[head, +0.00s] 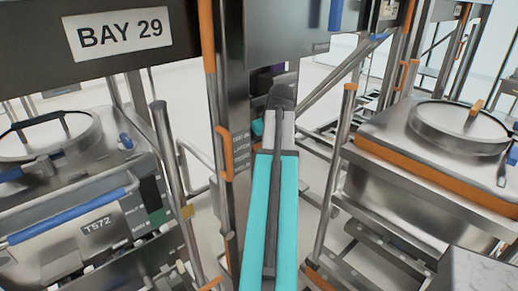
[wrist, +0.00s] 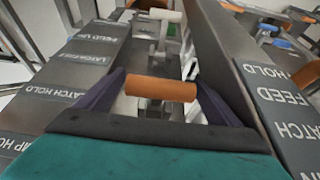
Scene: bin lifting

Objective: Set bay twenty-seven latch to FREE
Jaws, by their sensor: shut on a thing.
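In the wrist view, the two dark purple fingers of my gripper (wrist: 160,92) are shut on a short orange cylindrical handle (wrist: 160,88), which lies crosswise between them. It sits in a gap between dark metal plates with white lettering; the left plate (wrist: 75,90) reads in part "LATCH HOLD", and the right plate (wrist: 285,100) shows "HOLD", "FEED" and "ATCH". I cannot read FREE or a bay twenty-seven label. In the head view, my teal arm reaches up to the dark steel post, and the fingers and held handle are mostly hidden behind it.
A "BAY 29" sign (head: 120,33) is on the beam at upper left. A lidded steel bin marked T572 (head: 97,223) stands left, another lidded bin (head: 400,170) right. An orange bracket (head: 227,153) juts from the post beside my arm. In the wrist view, a pale handle (wrist: 160,15) lies beyond.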

